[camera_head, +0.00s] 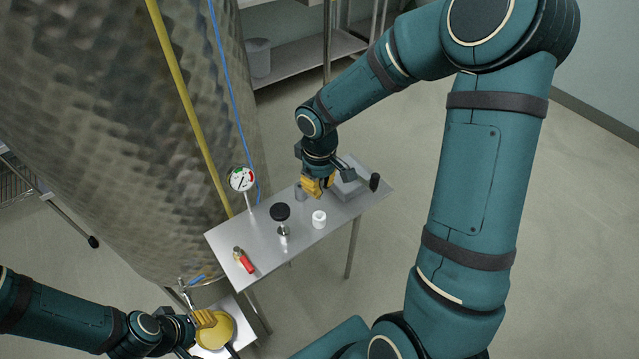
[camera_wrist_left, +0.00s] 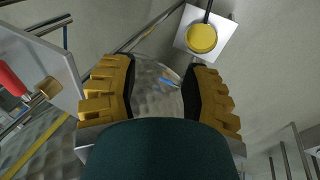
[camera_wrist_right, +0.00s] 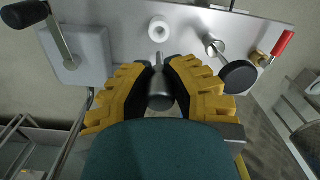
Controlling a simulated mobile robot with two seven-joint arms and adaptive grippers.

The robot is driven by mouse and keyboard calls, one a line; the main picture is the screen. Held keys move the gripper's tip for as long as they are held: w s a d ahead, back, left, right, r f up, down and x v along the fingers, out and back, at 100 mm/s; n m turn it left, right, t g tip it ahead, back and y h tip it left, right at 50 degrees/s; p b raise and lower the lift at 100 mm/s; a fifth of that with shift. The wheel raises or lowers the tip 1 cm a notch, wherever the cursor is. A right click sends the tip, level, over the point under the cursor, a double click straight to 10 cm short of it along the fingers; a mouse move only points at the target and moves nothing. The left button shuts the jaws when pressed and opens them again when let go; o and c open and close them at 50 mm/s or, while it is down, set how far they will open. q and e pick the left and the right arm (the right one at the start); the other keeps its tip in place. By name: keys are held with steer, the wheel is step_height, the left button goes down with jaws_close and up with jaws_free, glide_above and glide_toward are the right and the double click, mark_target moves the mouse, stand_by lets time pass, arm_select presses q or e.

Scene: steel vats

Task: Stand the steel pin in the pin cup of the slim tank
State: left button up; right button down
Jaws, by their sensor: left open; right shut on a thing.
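My right gripper (camera_head: 318,189) is shut on the steel pin (camera_wrist_right: 159,66), low over the steel table. In the right wrist view a darker grey cylinder (camera_wrist_right: 160,98) shows between the fingers; I cannot tell whether it is part of the pin or a separate holder. A white ring-shaped cup (camera_head: 319,219) stands on the table, apart from the gripper; it also shows in the right wrist view (camera_wrist_right: 160,29). It looks like the pin cup. My left gripper (camera_wrist_left: 162,88) is open and empty, near a yellow round button (camera_wrist_left: 202,38) on a white plate.
The table (camera_head: 222,240) also bears a black-knobbed valve (camera_head: 280,212), a red-handled valve (camera_head: 245,263), a dial gauge (camera_head: 242,179) and a grey block with a crank (camera_wrist_right: 88,55). A large steel tank (camera_head: 100,110) stands to the left. The floor at right is clear.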

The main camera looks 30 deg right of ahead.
mark_target(319, 211)
steer(key=shift+f, duration=0.1)
step_height(319, 211, down, 3)
steer(key=b, duration=0.3)
steer(key=shift+f, duration=0.15)
steer(key=shift+f+b, duration=0.9)
steer(key=shift+f, duration=0.25)
steer(key=shift+f+b, duration=2)
steer(key=shift+f, duration=0.3)
stand_by(0.6)
steer(key=c, duration=0.9)
jaws_free()
steer(key=shift+c, duration=0.2)
steer(key=shift+r, duration=0.15)
step_height(319, 211, up, 12)
steer(key=shift+f, duration=0.1)
